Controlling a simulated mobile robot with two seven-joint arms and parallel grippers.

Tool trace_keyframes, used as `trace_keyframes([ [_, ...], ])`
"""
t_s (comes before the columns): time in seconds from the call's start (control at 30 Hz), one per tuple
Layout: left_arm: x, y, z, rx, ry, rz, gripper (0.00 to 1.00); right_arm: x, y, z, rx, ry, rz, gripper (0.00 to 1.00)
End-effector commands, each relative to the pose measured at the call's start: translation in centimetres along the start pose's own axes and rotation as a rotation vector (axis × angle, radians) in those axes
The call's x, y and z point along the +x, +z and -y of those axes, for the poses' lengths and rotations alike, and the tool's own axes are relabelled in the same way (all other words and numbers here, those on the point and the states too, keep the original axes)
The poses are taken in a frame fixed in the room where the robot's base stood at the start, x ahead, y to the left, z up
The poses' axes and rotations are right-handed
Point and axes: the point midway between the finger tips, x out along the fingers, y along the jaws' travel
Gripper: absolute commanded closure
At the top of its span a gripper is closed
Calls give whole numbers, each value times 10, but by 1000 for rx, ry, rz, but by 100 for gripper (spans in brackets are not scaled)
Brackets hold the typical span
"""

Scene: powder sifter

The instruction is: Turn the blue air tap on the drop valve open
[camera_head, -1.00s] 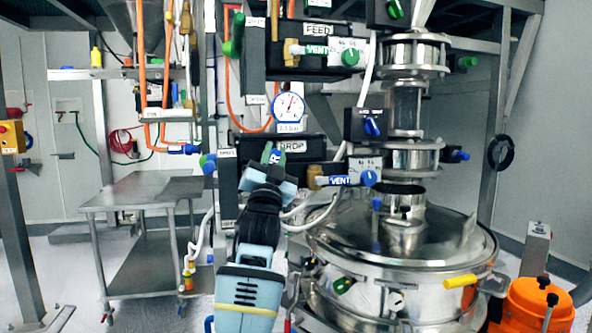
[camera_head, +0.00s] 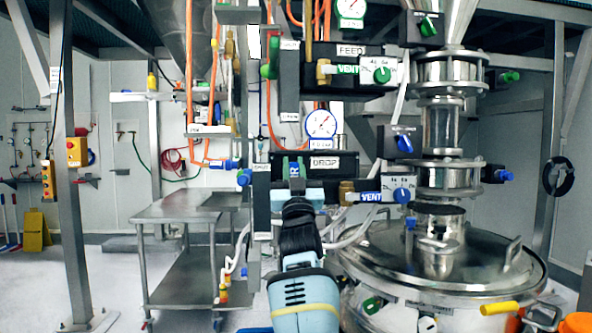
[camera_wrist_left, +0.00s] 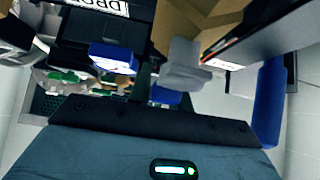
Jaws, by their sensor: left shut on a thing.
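The drop valve's dark block (camera_head: 345,166) carries a DROP label and sits below the FEED block. The blue air tap (camera_head: 296,167), with a handle partly lettered, stands at the block's left end. My left gripper (camera_head: 296,185) reaches up to this tap from below and is shut on its handle. The gripper hides the lower part of the tap. In the left wrist view, blue parts (camera_wrist_left: 112,57) show beyond my gripper's teal housing, close and partly cut off; which is the tap handle is unclear. My right gripper is not in view.
A blue vent tap (camera_head: 403,196) is to the right of the drop block, and a pressure gauge (camera_head: 321,124) is above it. The steel sifter lid (camera_head: 380,262) lies below right. A steel table (camera_head: 172,210) stands left. Orange and white hoses run close by.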

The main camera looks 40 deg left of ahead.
Motion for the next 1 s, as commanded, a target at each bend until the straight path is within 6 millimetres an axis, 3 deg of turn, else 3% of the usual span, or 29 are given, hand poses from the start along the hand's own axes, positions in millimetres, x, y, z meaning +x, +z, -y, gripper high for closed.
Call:
trace_keyframes([
  [0.27, 1, -1, 1, -5, -2, -2, 100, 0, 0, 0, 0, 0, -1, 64],
  [0.3, 1, -1, 1, -5, -2, -2, 76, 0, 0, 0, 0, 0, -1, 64],
  [0.43, 1, -1, 1, -4, -2, -2, 59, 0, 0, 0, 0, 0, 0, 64],
  [0.77, -2, 0, 0, -2, -1, -1, 58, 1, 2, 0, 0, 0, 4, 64],
  [1.0, -31, 2, 0, -2, 0, 1, 58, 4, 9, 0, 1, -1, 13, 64],
])
